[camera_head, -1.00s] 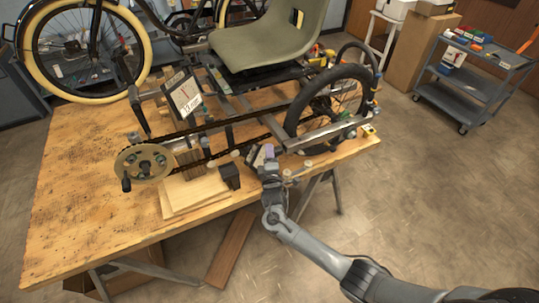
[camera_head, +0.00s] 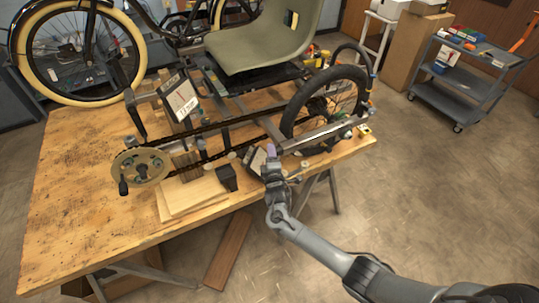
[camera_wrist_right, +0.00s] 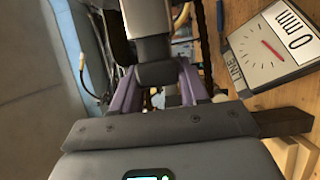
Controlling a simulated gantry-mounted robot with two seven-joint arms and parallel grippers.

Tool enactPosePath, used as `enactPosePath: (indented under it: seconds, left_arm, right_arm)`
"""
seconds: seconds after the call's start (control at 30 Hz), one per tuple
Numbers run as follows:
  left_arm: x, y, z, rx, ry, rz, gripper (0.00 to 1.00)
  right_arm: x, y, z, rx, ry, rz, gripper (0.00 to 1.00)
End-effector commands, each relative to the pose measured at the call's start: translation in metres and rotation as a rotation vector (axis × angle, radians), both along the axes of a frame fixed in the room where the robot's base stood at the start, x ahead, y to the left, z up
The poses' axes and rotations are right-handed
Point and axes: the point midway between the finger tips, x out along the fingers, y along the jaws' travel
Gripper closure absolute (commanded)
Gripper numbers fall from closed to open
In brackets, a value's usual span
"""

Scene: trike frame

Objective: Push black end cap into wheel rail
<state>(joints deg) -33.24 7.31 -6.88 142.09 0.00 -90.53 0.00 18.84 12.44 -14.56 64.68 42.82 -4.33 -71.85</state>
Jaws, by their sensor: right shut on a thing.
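The wheel rail (camera_head: 318,134) is a grey bar beside the small black wheel, near the bench's right front edge. Its near end shows as a grey square tube in the right wrist view (camera_wrist_right: 147,18). My right gripper (camera_head: 271,153) is at the rail's left, near end. In the right wrist view its purple fingers (camera_wrist_right: 157,88) are shut on the black end cap (camera_wrist_right: 157,73). The cap is in line with the rail end and looks close against it; whether it is inside is unclear. The cap is not distinct in the head view. My left gripper is out of view.
A gauge reading 0 mm (camera_wrist_right: 273,45) lies right of the gripper in the wrist view. A black block (camera_head: 227,178) and wooden boards (camera_head: 190,197) are on the bench left of the gripper. The chain and chainring (camera_head: 141,167) are farther left. A seat (camera_head: 265,45) is behind.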

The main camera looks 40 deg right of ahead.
Motion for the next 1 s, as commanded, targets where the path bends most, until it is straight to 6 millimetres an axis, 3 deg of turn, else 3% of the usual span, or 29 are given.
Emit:
enactPosePath:
  seconds: [0.77, 0.8, 1.0]
  left_arm:
    - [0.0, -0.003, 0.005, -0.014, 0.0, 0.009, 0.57]
    - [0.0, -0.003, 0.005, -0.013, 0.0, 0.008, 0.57]
    - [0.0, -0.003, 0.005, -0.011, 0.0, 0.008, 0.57]
  right_arm:
    - [-0.004, -0.019, 0.0, -0.001, 0.001, 0.0, 0.85]
    - [-0.004, -0.019, 0.0, 0.0, 0.0, 0.0, 0.55]
    - [-0.004, -0.019, 0.0, 0.0, 0.0, 0.0, 0.26]
